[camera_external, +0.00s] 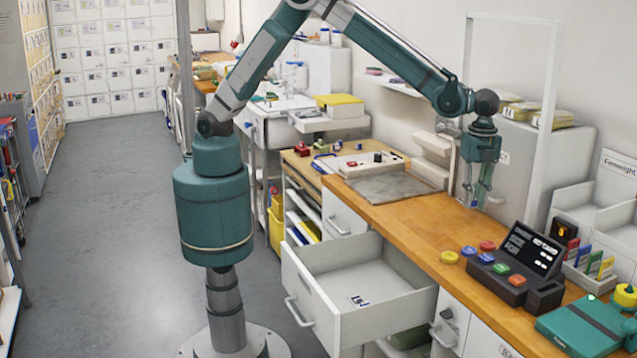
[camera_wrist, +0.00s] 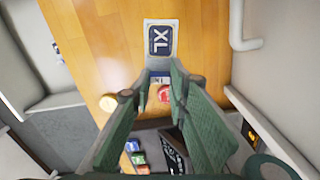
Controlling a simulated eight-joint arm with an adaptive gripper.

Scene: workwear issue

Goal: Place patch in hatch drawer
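The patch (camera_wrist: 161,40) is a dark rounded rectangle with a pale border and white "XL" lettering. In the wrist view it sits at the tips of my gripper (camera_wrist: 158,80), and its lettered face is toward the camera. In the external view my gripper (camera_external: 474,201) points down above the wooden counter, its fingers close together at the tips; the patch is barely visible there. The hatch drawer (camera_external: 400,303) is pulled open below the counter's front edge, left of my gripper. A small white and blue label (camera_external: 359,301) lies on its floor.
A teal case (camera_external: 580,328) is at the right. A white frame post (camera_external: 546,120) stands behind my gripper.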

